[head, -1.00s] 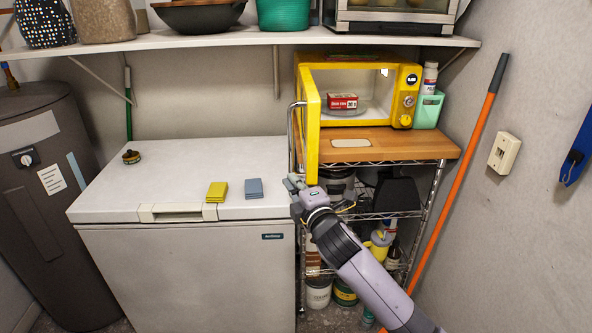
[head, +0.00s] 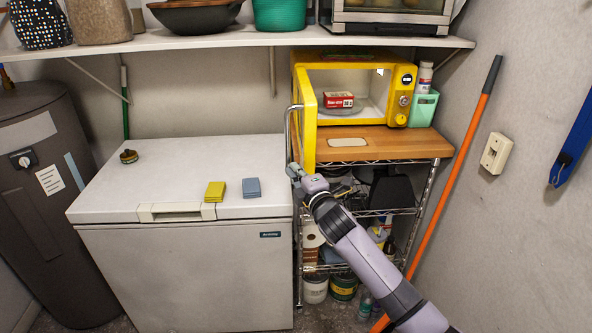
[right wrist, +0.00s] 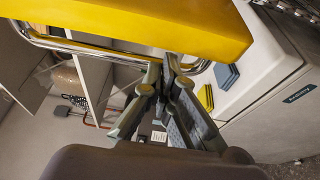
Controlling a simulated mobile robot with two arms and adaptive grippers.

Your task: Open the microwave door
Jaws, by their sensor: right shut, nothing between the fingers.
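The yellow microwave (head: 397,97) stands on the wooden top of a wire rack. Its door (head: 308,128) is swung wide open toward me at the left, so the inside shows, with a red box (head: 338,100) in it. The door's chrome handle (head: 288,135) is on the door's left face. In the right wrist view the yellow door (right wrist: 140,22) spans the top, with the handle (right wrist: 85,47) below it. My right gripper (head: 292,171) is shut and empty at the door's lower front end; its fingertips (right wrist: 172,62) overlap the handle in the picture. I cannot tell whether they touch.
A white chest freezer (head: 180,270) stands left of the rack, with yellow (head: 215,191) and blue (head: 251,187) sponges or cloths on it. A shelf (head: 230,39) runs above. An orange pole (head: 445,190) leans on the right wall.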

